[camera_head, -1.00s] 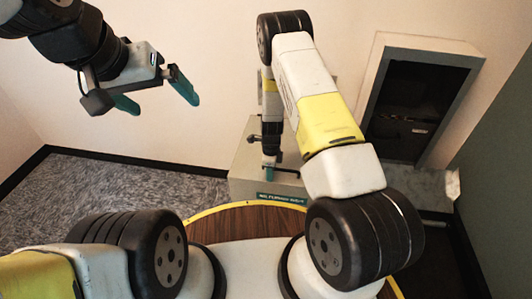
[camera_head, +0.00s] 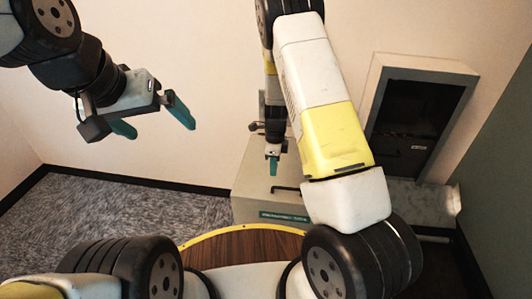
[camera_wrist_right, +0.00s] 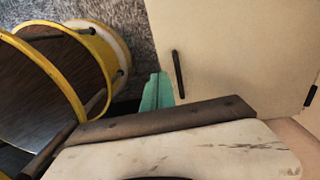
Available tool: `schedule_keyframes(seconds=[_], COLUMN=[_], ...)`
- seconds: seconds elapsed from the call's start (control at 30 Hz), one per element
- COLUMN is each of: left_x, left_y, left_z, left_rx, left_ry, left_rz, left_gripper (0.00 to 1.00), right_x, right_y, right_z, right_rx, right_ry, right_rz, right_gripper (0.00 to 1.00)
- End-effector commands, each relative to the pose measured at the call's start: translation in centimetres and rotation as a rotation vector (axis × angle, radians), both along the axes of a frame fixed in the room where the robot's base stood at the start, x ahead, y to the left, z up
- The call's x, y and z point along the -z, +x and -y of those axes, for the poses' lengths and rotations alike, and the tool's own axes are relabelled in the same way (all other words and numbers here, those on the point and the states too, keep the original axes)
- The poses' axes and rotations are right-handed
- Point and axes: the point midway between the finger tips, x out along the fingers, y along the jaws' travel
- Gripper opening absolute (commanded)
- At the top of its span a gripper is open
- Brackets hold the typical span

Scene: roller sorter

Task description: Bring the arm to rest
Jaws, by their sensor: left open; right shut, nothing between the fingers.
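My left gripper (camera_head: 152,120) hangs in the upper left of the head view, its two teal fingers spread apart with nothing between them. My right arm reaches from the lower right up and over. My right gripper (camera_head: 273,166) points down above the pale box-shaped cabinet (camera_head: 250,185), partly hidden by the arm. Its teal fingertips are together and empty. In the right wrist view the teal fingers (camera_wrist_right: 157,92) show beside the cabinet's pale face (camera_wrist_right: 235,60), which has a dark bar handle (camera_wrist_right: 178,74).
A round wooden surface with a yellow rim (camera_head: 245,230) is close in front of me. A dark recessed unit in a grey frame (camera_head: 371,85) stands at the right by the wall. Grey carpet (camera_head: 110,215) is open at the left.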

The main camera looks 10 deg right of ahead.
Motion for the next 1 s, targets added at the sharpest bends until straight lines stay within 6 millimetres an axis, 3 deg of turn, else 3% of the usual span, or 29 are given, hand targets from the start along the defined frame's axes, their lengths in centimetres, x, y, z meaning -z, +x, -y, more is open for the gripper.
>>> schedule_keyframes(seconds=[0.17, 0.27, 0.37, 0.57, 0.8, 1.0], left_x=[0.0, 0.0, 0.0, 0.0, 0.0, 0.0], left_y=[0.0, 0.0, 0.0, 0.0, 0.0, 0.0], left_z=[0.0, 0.0, 0.0, 0.0, 0.0, 0.0], left_rx=[0.0, 0.0, 0.0, 0.0, 0.0, 0.0], left_ry=[0.0, 0.0, 0.0, 0.0, 0.0, 0.0], left_rz=[0.0, 0.0, 0.0, 0.0, 0.0, 0.0], left_gripper=[1.0, 1.0, 1.0, 1.0, 1.0, 1.0], right_x=[-0.7, -2.6, -6.5, -16.2, -25.9, -32.0], right_y=[0.0, 0.0, -0.2, -2.5, -7.6, -13.2], right_z=[0.0, -0.2, -0.3, -0.5, 0.0, 0.8], right_rx=[-0.007, -0.053, -0.157, -0.473, -0.881, -1.228], right_ry=[0.004, 0.026, 0.065, 0.135, 0.126, 0.028], right_rz=[0.003, 0.022, 0.064, 0.194, 0.369, 0.505], right_gripper=[0.0, 0.0, 0.0, 0.0, 0.0, 0.0])
